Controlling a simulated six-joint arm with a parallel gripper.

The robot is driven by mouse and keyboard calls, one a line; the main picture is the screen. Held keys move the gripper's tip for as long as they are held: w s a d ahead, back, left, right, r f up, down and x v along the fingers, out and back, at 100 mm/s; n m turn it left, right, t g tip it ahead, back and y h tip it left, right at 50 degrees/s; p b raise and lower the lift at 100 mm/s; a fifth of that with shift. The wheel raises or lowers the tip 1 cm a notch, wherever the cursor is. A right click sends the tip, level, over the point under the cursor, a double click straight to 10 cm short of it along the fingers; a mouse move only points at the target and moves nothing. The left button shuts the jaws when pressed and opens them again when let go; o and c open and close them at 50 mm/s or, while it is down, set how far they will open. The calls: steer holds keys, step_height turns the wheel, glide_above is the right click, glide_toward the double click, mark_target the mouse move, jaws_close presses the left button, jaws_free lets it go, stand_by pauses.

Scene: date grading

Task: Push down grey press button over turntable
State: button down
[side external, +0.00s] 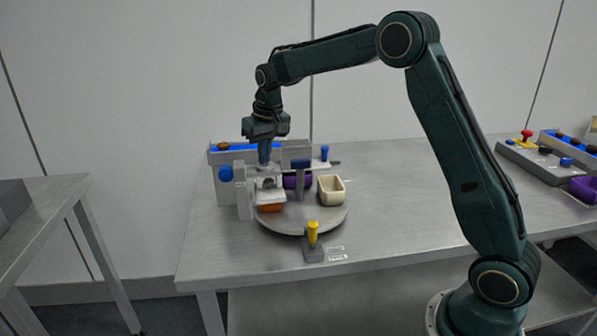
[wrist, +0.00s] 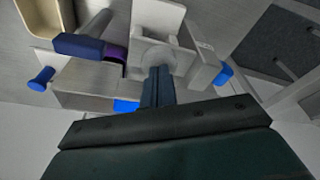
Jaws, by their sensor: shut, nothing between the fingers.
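The grey press button (wrist: 158,54) shows in the wrist view as a round knob on a pale grey press head, just beyond my fingertips. In the side view the button (side external: 268,182) sits on the press head over the turntable (side external: 318,218). My gripper (side external: 264,161) points down with its fingers together and empty, above and close to the button. In the wrist view my gripper (wrist: 157,72) partly covers the button's near edge. I cannot tell whether the fingertips touch it.
A cream cup (side external: 331,190) and a purple cup (side external: 297,181) are also on the turntable. A blue knob (side external: 226,173) is left of the press. A blue-lined tray (side external: 240,147) stands behind. A yellow-handled lever (side external: 313,232) stands in front. The table right of the turntable is clear.

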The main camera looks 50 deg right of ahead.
steer(key=shift+f, duration=0.7)
stand_by(0.6)
steer(key=shift+w+v, duration=0.25)
steer(key=shift+v, duration=0.9)
steer(key=shift+w+v, duration=0.25)
steer(key=shift+v, duration=0.95)
steer(key=shift+w+v, duration=0.25)
steer(key=shift+v, duration=0.9)
steer(key=shift+d+r, duration=0.2)
steer(key=shift+r, duration=0.05)
steer(key=shift+s, duration=0.1)
